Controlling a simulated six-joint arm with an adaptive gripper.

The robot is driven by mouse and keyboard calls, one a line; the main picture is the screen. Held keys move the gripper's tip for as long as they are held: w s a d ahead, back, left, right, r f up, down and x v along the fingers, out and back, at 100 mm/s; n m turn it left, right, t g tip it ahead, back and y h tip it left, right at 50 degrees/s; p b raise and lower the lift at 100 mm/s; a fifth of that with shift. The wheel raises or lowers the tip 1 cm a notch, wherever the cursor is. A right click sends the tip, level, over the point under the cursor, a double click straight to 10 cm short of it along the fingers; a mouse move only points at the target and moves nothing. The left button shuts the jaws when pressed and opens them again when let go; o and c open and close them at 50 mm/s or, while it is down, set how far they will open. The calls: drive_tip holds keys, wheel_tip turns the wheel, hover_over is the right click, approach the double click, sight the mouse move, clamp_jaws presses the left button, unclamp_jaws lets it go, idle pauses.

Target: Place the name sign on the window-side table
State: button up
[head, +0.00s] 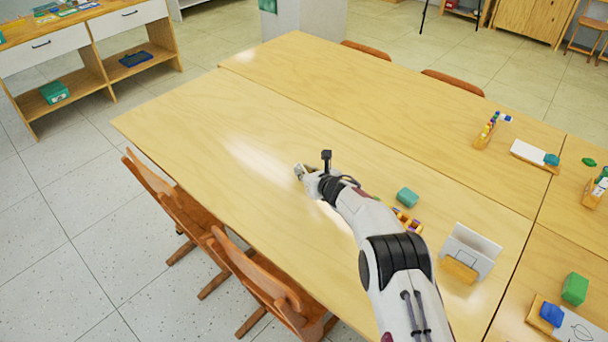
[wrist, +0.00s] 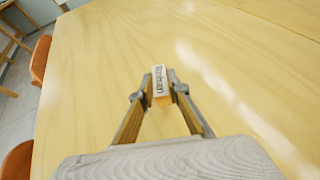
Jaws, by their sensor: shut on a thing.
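The name sign (wrist: 160,84) is a small block with a white face and dark lettering and a wooden-coloured underside. It is held between the fingertips of my gripper (wrist: 161,90) in the wrist view. In the head view my gripper (head: 299,171) is over the wooden table (head: 210,115), near its middle. The sign is mostly hidden there by my gripper and wrist. I cannot tell whether the sign touches the tabletop.
The table's left half is bare. Right of my arm are a teal block (head: 407,197), a white card holder (head: 472,247) and a pencil holder (head: 485,133). Wooden chairs (head: 262,282) stand along the near edge. A shelf unit (head: 95,62) stands at upper left.

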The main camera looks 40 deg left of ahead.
drive_tip(key=shift+f, duration=0.7)
drive_tip(key=shift+f, duration=0.1)
drive_tip(key=o, duration=0.9)
drive_tip(key=shift+o, duration=0.2)
drive_tip(key=shift+d+r, duration=0.15)
drive_tip(key=shift+r, duration=0.05)
drive_tip(key=shift+v, duration=5.8)
